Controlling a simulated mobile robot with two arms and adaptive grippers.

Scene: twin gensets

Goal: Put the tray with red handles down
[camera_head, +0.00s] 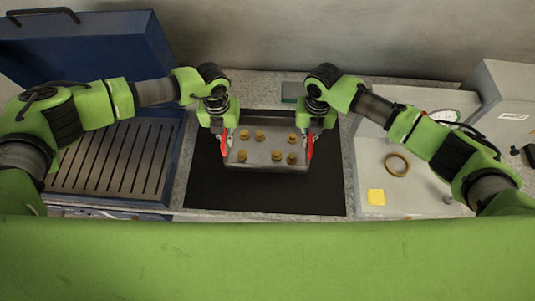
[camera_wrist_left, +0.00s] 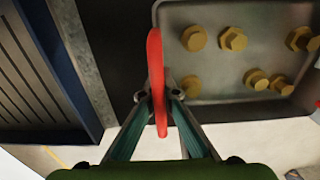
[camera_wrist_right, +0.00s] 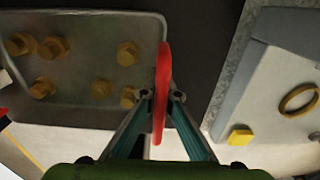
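The grey metal tray (camera_head: 262,168) is over the black mat (camera_head: 265,197) in the middle of the head view, looking roughly level. It holds several brass-coloured hex bolts (camera_head: 277,155). My left gripper (camera_head: 225,137) is shut on its left red handle (camera_wrist_left: 155,55). My right gripper (camera_head: 308,138) is shut on its right red handle (camera_wrist_right: 164,65). In both wrist views the handle passes between the two fingers. I cannot tell whether the tray's underside touches the mat.
An open blue case (camera_head: 85,55) with a slotted grey surface (camera_head: 115,160) stands left of the mat. At right, a light grey unit (camera_head: 390,165) carries a brass ring (camera_head: 397,164) and a yellow block (camera_head: 376,197). A small teal item (camera_head: 289,91) lies behind the tray.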

